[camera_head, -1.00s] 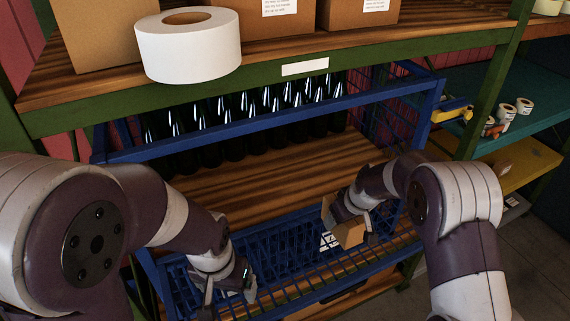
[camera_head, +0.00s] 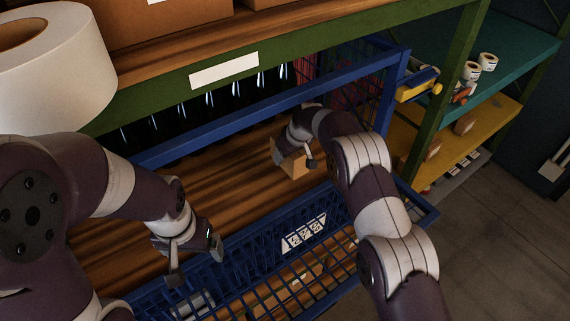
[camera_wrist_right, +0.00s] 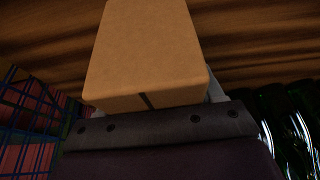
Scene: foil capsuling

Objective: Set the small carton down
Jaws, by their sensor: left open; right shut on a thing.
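The small brown carton (camera_head: 292,163) is in my right gripper (camera_head: 291,150), inside the blue-framed cage over the wooden deck (camera_head: 240,165). In the right wrist view the carton (camera_wrist_right: 147,50) fills the upper middle, with parts of the fingers showing at its sides and the fingertips hidden. Wood grain lies behind it; I cannot tell whether the carton touches the deck. My left gripper (camera_head: 194,262) is open and empty, near the cage's lowered front mesh.
Dark bottles (camera_head: 185,115) stand at the back of the cage, close on the right in the wrist view (camera_wrist_right: 290,120). Blue mesh (camera_head: 345,85) closes the right side. A large white roll (camera_head: 55,70) sits on the shelf above. Bare deck lies left of the carton.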

